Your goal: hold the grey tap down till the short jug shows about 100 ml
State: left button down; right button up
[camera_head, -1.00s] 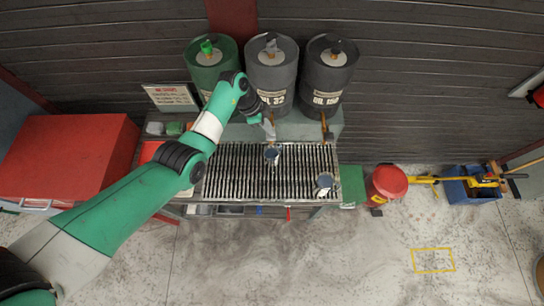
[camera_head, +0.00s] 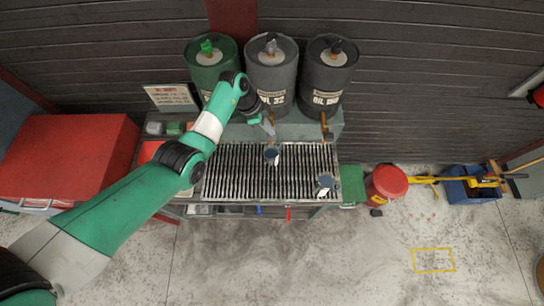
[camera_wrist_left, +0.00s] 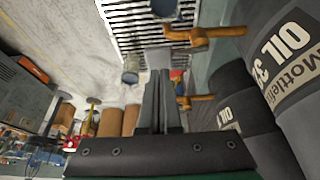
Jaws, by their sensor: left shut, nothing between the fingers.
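The middle grey drum (camera_head: 271,72) has a brass-coloured tap (camera_wrist_left: 205,36) on its front, seen large in the left wrist view. My left gripper (camera_head: 268,128) is at this tap in the head view. Its shut, empty fingers (camera_wrist_left: 158,58) show in the left wrist view, with their tips close beside the tap; I cannot tell whether they touch it. One jug (camera_head: 271,154) stands on the grate below the middle tap. A second jug (camera_head: 325,183) stands nearer the front right. I cannot tell which jug is shorter, or read any level. My right gripper is out of view.
A green drum (camera_head: 205,70) and a darker drum (camera_head: 328,75) flank the middle one. The darker drum's tap (camera_wrist_left: 195,101) lies beyond my fingers. The slatted grate (camera_head: 235,175) has free room. A red bin (camera_head: 386,183) stands right of the bench.

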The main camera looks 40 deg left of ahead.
pick_arm(q)
jog(key=shift+f+b, duration=0.7)
jog(key=shift+f, duration=0.65)
jog(key=shift+r, duration=0.1)
dwell(2.9)
notch_tip(320, 180, up, 7)
jog(key=p, duration=0.8)
jog(key=shift+r+p, duration=0.2)
jog(key=shift+p, duration=0.15)
jog(key=shift+f, duration=0.2)
